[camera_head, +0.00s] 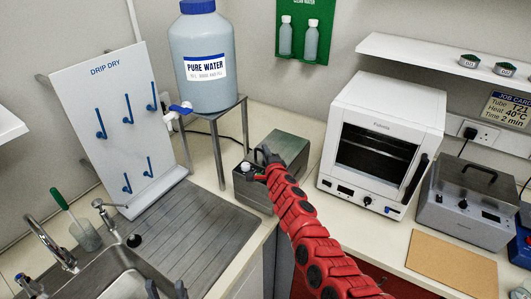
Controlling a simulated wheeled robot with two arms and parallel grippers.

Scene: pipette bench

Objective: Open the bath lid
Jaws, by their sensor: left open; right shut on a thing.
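My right gripper (264,155), on the red arm, is at the left part of this box's top. A white knob (245,167) shows beside the gripper. My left gripper (167,291) is open at the bottom edge, over the sink side; only its fingertips show.
A water tank (205,65) on a metal stand (217,150) is close behind left of the box. A white oven (375,145) and a grey unit with a black top handle (468,205) stand to the right. A sink (120,280) and drying rack (110,100) are left.

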